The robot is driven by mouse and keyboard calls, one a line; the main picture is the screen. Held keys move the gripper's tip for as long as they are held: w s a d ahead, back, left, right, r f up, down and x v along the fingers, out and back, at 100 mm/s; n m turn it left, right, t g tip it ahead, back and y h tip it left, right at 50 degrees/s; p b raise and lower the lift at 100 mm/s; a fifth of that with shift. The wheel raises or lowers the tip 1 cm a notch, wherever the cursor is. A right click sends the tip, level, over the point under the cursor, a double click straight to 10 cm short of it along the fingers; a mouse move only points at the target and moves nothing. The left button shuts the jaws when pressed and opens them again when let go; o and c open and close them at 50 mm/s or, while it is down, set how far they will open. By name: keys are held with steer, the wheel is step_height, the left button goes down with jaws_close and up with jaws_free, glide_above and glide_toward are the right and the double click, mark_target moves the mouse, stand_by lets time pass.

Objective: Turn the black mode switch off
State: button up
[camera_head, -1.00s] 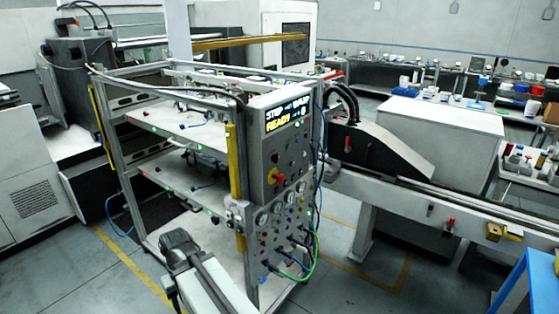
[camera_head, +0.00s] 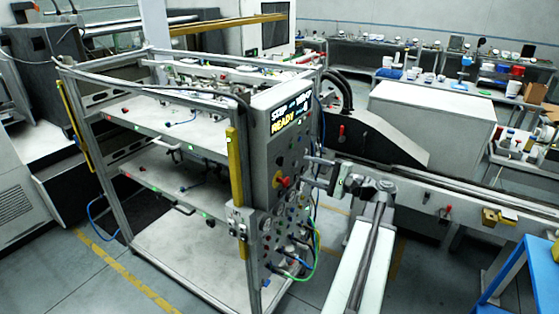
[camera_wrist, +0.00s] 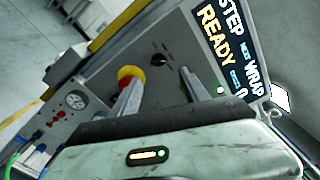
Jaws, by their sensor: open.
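The control panel (camera_head: 262,160) stands upright on the frame's right end. In the wrist view, the small round black mode switch (camera_wrist: 159,59) sits on the panel (camera_wrist: 100,75) between the emergency-stop button and the lit display. The way its pointer faces is too small to tell. My gripper (camera_wrist: 160,77) is open, its two fingers reaching toward the panel on either side of the switch in the picture. I cannot tell whether they touch anything. In the head view, my gripper (camera_head: 312,168) is just right of the panel's face. The switch is not clear there.
The red emergency-stop button on yellow (camera_wrist: 130,75) appears close to the left finger; it also shows in the head view (camera_head: 281,182). The display (camera_wrist: 228,50) reads STEP, WRAP and READY. Gauges, hoses and a green cable (camera_head: 308,262) are below. A conveyor rail (camera_head: 450,195) runs behind my arm.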

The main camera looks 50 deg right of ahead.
mark_target(280, 161)
steer(key=x, duration=0.8)
steer(key=shift+a, duration=0.1)
jaws_close()
